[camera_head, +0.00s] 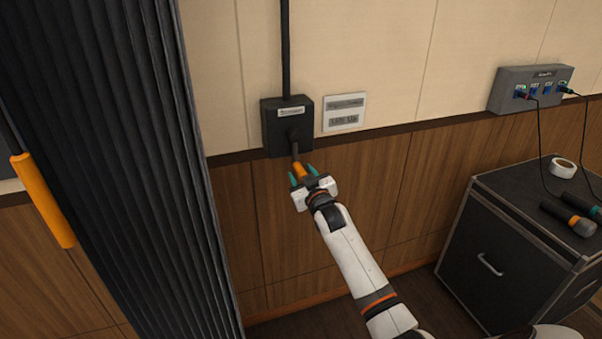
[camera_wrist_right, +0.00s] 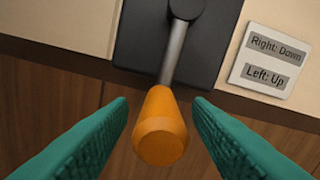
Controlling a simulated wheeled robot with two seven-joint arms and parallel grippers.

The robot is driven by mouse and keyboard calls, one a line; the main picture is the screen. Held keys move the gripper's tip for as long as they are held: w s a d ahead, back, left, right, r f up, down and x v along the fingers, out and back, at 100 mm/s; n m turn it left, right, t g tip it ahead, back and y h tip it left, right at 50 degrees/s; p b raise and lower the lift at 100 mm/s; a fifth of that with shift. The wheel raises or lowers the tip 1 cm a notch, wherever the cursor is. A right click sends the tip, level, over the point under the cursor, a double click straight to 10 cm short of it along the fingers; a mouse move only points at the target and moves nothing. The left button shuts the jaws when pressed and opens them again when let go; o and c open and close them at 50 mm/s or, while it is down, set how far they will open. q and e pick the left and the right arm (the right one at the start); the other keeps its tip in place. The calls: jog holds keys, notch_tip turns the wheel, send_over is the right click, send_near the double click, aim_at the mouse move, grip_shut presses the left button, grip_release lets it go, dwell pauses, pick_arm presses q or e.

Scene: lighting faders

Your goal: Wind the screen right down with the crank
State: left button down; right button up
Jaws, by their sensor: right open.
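The crank box (camera_head: 287,128) is black and fixed to the wall, with a dark vertical pole rising from it. Its crank hangs down and ends in an orange handle (camera_head: 299,170). In the right wrist view the orange handle (camera_wrist_right: 163,128) is on a grey metal arm, between two green fingers. My right gripper (camera_head: 304,174) is open around the handle, with a gap on each side and no visible contact. A sign (camera_wrist_right: 269,62) beside the box reads "Right: Down" and "Left: Up". The screen itself is not clearly in view. My left gripper is not in view.
A grey socket box (camera_head: 530,88) is on the wall at right. A black case (camera_head: 500,250) carries microphones and a tape roll (camera_head: 563,168).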

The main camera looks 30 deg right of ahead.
jog(key=shift+w+d+r, duration=0.1)
jog(key=shift+w+d, duration=0.05)
jog(key=shift+w, duration=0.4)
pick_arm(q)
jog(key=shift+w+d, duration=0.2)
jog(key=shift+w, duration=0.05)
pick_arm(e)
jog(key=shift+w, duration=0.1)
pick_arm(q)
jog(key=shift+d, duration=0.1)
pick_arm(e)
grip_shut()
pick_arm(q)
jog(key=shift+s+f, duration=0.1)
